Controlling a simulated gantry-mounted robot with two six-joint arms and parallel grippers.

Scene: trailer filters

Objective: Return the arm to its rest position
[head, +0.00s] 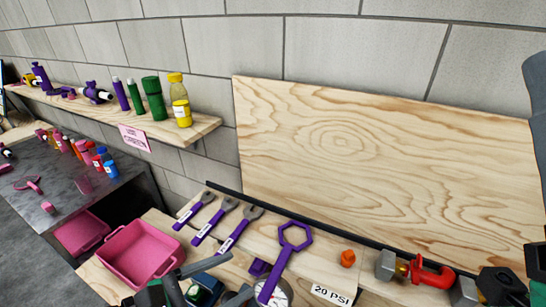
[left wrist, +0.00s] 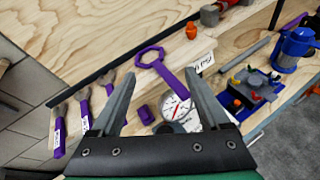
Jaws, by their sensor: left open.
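My left gripper (head: 208,284) is at the bottom of the head view, above the front of the wooden bench. In the left wrist view its two grey fingers (left wrist: 162,75) stand wide apart, with nothing held between them. Beyond the fingers a purple ring wrench (left wrist: 152,58) lies on the bench, with a round pressure gauge (left wrist: 174,108) near its handle. The wrench also shows in the head view (head: 282,262), right of the gripper. Grey and dark parts of my right arm show at the right edge of the head view; its gripper does not show.
Several purple-handled wrenches (head: 208,225) lie along the bench's back. A pink bin (head: 140,250) stands left of the gripper. An orange part (head: 347,258), a red clamp (head: 432,275) and a 20 PSI label (head: 331,294) are to the right. A shelf (head: 203,127) holds bottles.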

